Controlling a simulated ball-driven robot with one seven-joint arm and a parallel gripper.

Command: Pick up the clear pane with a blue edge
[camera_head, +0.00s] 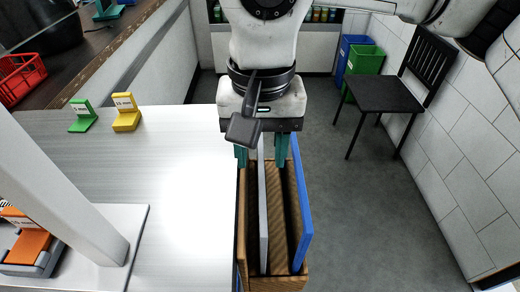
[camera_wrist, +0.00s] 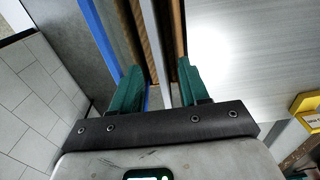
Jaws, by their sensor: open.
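The pane with a blue edge (camera_head: 301,215) stands upright at the right side of a wooden rack (camera_head: 278,284). In the wrist view its blue edge (camera_wrist: 101,32) runs up to the left finger, and a small patch of blue also shows between the fingers. A pane with a pale grey edge (camera_head: 263,220) stands in the rack to its left. My gripper (camera_head: 262,155) is open over the far end of the rack, its teal fingers apart. The pale edge lies between the fingers; the blue edge is just outside the right finger in the head view. The fingertips' depth is unclear.
A white counter (camera_head: 185,190) lies left of the rack, with green (camera_head: 83,118) and yellow (camera_head: 126,113) sign holders and a white post (camera_head: 65,190). A black chair (camera_head: 390,93) and blue and green bins (camera_head: 364,62) stand right. The floor right of the rack is free.

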